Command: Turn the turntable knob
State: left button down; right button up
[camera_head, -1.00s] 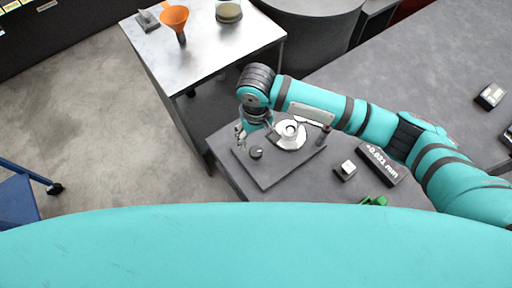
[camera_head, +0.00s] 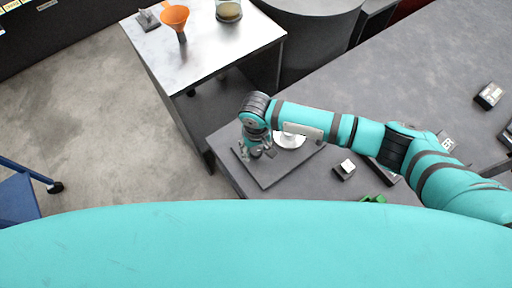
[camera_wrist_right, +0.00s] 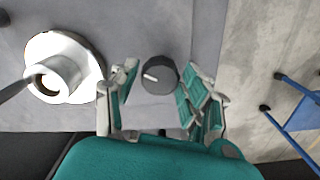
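The turntable knob (camera_wrist_right: 160,75) is a dark grey round dial with a white mark on top. In the right wrist view it lies between the two spread fingers of my right gripper (camera_wrist_right: 160,92), with a small gap visible on the left side. In the head view the knob (camera_head: 256,154) is partly hidden under my right gripper (camera_head: 257,154), at the left part of a grey base plate (camera_head: 276,181). The white round turntable (camera_head: 290,141) is beside it, partly covered by my arm. My left gripper is not in view.
A dark box with a white top (camera_head: 345,168) and a green object (camera_head: 373,199) sit on the grey table to the right. A metal side table (camera_head: 220,58) holds an orange funnel (camera_head: 174,17). The floor at left is clear beside a blue cart (camera_head: 18,200).

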jog(key=c, duration=0.7)
jog(key=shift+c, duration=0.2)
jog(key=shift+r, duration=0.1)
